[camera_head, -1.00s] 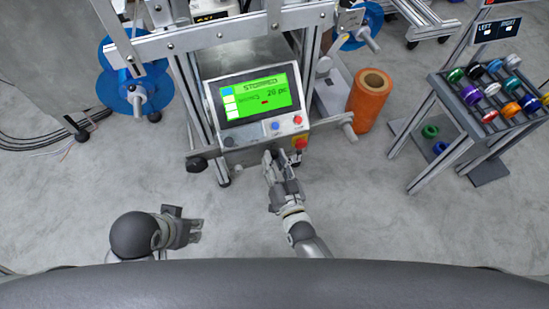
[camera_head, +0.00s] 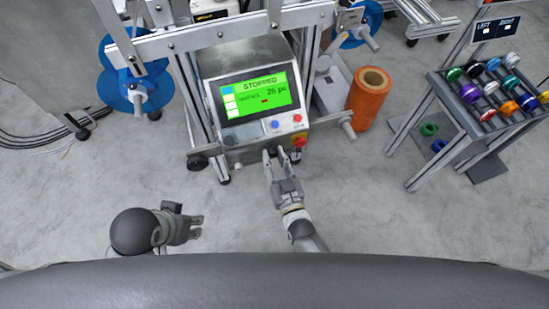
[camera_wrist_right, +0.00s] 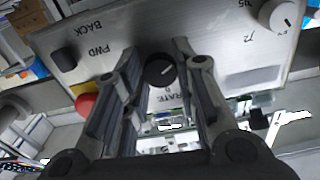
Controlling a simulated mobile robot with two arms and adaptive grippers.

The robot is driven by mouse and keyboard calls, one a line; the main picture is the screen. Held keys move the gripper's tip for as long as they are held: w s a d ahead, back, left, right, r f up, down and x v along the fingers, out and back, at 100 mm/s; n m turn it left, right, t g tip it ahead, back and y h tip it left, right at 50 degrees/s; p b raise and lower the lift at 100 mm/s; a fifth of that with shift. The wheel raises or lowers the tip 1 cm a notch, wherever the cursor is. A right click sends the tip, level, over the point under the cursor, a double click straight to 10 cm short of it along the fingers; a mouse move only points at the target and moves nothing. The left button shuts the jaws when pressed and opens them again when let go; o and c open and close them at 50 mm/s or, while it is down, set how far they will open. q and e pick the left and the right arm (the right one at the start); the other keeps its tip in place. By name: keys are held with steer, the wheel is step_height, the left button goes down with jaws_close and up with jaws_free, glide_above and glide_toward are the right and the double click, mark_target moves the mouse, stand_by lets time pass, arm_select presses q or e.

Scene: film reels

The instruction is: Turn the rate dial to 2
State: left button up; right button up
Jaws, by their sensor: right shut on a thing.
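The control panel (camera_head: 258,112) has a green screen reading STOPPED. The rate dial (camera_wrist_right: 160,70) is a small black knob with a white pointer line, above the word RATE in the right wrist view. Its pointer slants toward the upper right there; the scale numbers around it are not readable. My right gripper (camera_head: 274,154) is at the panel's lower front edge. Its fingers stand on both sides of the dial in the wrist view (camera_wrist_right: 157,75), shut on it. My left gripper (camera_head: 194,228) hangs low at left, away from the panel; its finger gap is unclear.
A red button (camera_wrist_right: 87,104), a black FWD/BACK knob (camera_wrist_right: 64,60) and a white dial (camera_wrist_right: 281,16) are near the rate dial. An orange roll (camera_head: 370,96) stands right of the machine. A rack (camera_head: 463,118) of coloured reels is farther right. The floor between is clear.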

steer(key=o, duration=1)
steer(key=shift+o, duration=0.2)
steer(key=v, duration=1.2)
